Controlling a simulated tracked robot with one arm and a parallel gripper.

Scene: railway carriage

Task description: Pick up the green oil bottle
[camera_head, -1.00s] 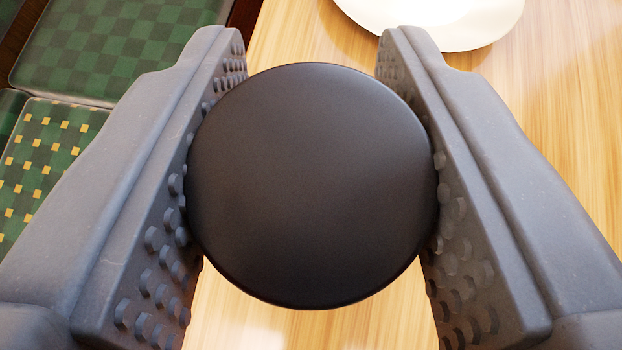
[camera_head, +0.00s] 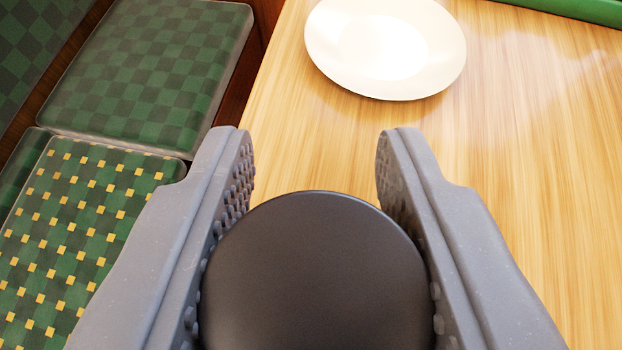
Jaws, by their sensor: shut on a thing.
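A black thing with a smooth, round top (camera_head: 318,275) sits between the jaws of my gripper (camera_head: 313,140), low in the picture. Both grey studded fingers press on its sides, so my gripper is shut on it. Only this dark top shows. The body below it is hidden, so I cannot tell from this view whether it is the green oil bottle. I also cannot tell whether its base touches the table.
A light wooden table (camera_head: 540,190) lies below. A white round plate (camera_head: 385,45) lies on it beyond the fingertips. Green checkered seats (camera_head: 150,70) are at the left, past the table's edge. A green strip (camera_head: 570,10) runs along the top right. The table's right side is clear.

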